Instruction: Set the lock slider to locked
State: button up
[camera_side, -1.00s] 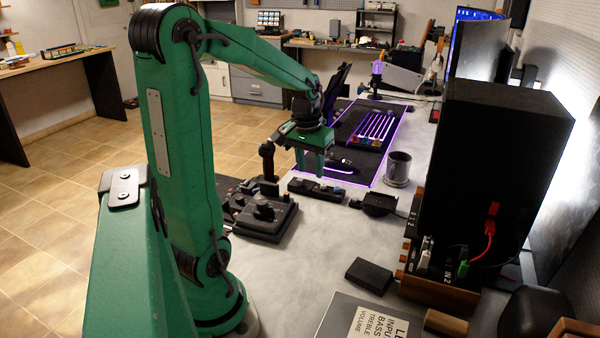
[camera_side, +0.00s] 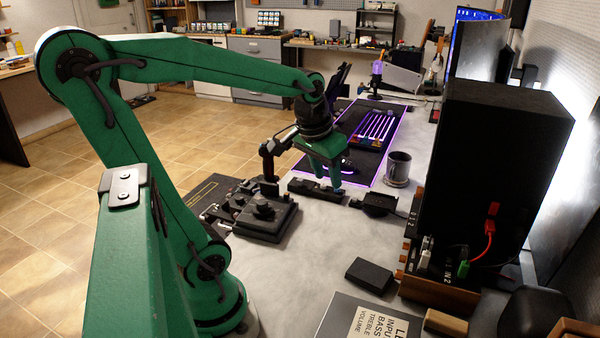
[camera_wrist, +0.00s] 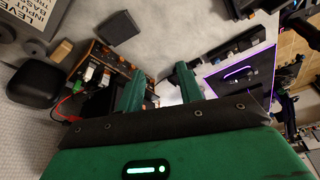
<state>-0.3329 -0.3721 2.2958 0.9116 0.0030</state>
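My gripper (camera_side: 327,176) points down over a low black control strip (camera_side: 304,187), with the right finger in front of the strip's right end. Its two green fingers are apart in the wrist view (camera_wrist: 158,88), with nothing held between them. A dark strip-like panel (camera_wrist: 222,52), probably the same strip, lies to the right of the fingers there. I cannot make out the lock slider or its setting in either view. Whether the fingertips touch the strip cannot be told.
A joystick base (camera_side: 262,218) stands left of the strip. A small black device (camera_side: 378,204) and a grey mug (camera_side: 398,166) stand to its right. A purple-lit keyboard mat (camera_side: 370,135) lies behind. A black block (camera_side: 369,275) and a tall dark speaker (camera_side: 500,180) are nearer the camera.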

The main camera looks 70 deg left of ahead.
jog(key=shift+s+d+r, duration=0.15)
jog(key=shift+d, duration=0.35)
jog(key=shift+d, duration=0.1)
jog(key=s+d+r+m+t+h, duration=0.1)
jog(key=s+d+m+t, duration=0.1)
jog(key=s+d, duration=0.3)
jog(key=d+m, duration=0.1)
jog(key=d, duration=0.2)
jog(key=shift+d+m, duration=0.2)
jog(key=shift+m, duration=0.2)
